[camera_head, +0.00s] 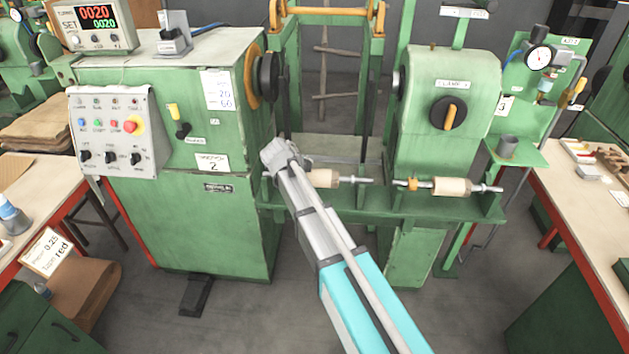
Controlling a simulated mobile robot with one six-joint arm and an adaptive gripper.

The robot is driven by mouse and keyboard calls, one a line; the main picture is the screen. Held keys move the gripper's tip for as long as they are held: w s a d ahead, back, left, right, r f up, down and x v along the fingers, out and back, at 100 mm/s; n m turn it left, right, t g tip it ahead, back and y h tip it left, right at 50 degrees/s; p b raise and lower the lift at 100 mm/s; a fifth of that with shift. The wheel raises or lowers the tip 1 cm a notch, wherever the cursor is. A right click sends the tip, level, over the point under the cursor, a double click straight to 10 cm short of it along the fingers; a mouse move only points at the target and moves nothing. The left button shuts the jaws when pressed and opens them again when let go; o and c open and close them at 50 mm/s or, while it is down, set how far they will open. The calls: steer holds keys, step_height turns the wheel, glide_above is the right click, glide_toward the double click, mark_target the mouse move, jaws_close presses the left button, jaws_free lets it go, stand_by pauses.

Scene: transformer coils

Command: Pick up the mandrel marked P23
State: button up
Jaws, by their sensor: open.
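Two mandrels with pale wooden bodies and thin metal shafts lie on the front ledge of the green winding machine. The left mandrel (325,178) is partly hidden behind my arm. The right mandrel (452,187) shows fully, with a small orange-brown collar on its shaft. I cannot read a P23 mark on either one. My gripper (281,154) is at the end of my grey and teal arm, just left of the left mandrel in the picture, and looks empty. It is open, but its fingers are hard to make out.
The green machine's control cabinet (215,225) stands at left and its tailstock (445,105) at right, above the ledge. A dial gauge (539,58) and a grey cup (507,146) are beside the tailstock. Workbenches stand at both sides. Grey floor is open in front.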

mark_target(310, 175)
steer(key=shift+w+d+f+b, duration=0.1)
steer(key=shift+w+f+b, duration=0.1)
steer(key=shift+f+b, duration=0.2)
steer(key=shift+w+d+f+b, duration=0.1)
steer(key=shift+w+f+b, duration=0.15)
steer(key=shift+f, duration=0.25)
steer(key=shift+b+x, duration=0.6)
steer(key=shift+x, duration=0.25)
steer(key=shift+d, duration=0.1)
steer(key=shift+r, duration=0.1)
steer(key=c, duration=1.1)
